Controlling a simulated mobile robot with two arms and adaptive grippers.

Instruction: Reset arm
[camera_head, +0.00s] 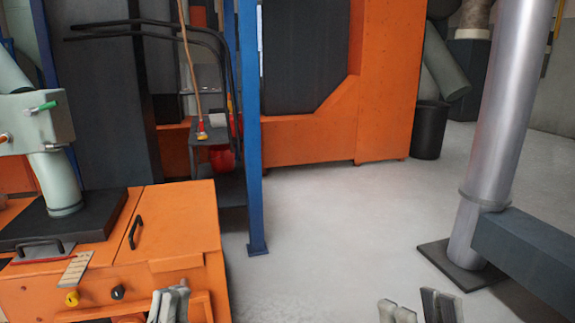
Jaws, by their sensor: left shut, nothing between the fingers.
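My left gripper (170,302) shows at the bottom edge, left of centre, in front of the lower right part of an orange machine cabinet (178,222). Its fingers are together with nothing between them. My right gripper (418,306) shows at the bottom edge, right of centre, over the grey floor. Its two fingers stand apart with a gap and nothing between them. Only the finger ends of both grippers are in view; both arms are out of the picture.
A blue post (250,130) stands behind the cabinet. A silver column (500,120) with a dark beam (525,245) stands at the right. A black bin (430,130) stands beside a large orange machine (385,90). The middle floor (340,230) is clear.

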